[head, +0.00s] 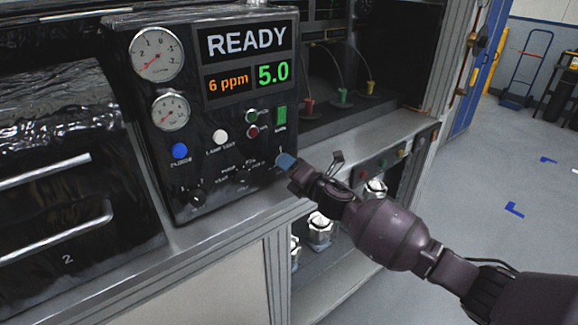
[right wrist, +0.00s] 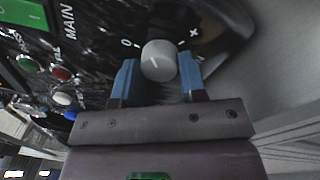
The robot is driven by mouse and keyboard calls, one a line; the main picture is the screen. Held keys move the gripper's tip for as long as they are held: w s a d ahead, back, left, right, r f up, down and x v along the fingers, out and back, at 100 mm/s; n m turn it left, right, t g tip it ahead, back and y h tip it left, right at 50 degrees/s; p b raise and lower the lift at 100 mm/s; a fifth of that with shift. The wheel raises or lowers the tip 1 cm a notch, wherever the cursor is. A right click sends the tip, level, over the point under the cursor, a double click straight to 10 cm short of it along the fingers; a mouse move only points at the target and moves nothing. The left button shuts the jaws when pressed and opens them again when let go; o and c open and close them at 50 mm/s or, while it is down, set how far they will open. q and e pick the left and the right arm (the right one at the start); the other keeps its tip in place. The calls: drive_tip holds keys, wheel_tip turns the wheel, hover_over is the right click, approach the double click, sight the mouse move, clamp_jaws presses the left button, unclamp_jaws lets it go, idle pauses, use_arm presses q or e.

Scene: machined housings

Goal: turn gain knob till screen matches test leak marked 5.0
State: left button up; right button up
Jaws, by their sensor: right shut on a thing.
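The black control panel (head: 205,170) carries a screen (head: 248,63) reading READY, with "6 ppm" in orange and "5.0" in green. My right gripper (head: 285,161) is at the panel's lower right. In the right wrist view its blue fingers (right wrist: 157,78) stand on both sides of a grey round knob (right wrist: 158,57), shut on it. A white line on the knob face shows, with a "0" mark on its left and an "x"-like mark on its right. The knob's name is not readable. No test leak marked 5.0 can be made out. My left gripper is out of view.
Two other black knobs (head: 198,195) (head: 243,176) sit left of my gripper. Two gauges (head: 156,53), a blue button (head: 180,150), a white button (head: 220,136) and a green switch (head: 281,117) are above. Silver fittings (head: 320,228) stand on a shelf below my right arm.

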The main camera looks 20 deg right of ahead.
idle(0.4)
drive_tip(key=o, duration=0.9)
drive_tip(key=shift+s, duration=0.1)
drive_tip(key=v, duration=1)
drive_tip(key=shift+s+d+b, duration=0.2)
drive_tip(key=shift+s+b, duration=0.1)
drive_tip(key=shift+b, duration=0.05)
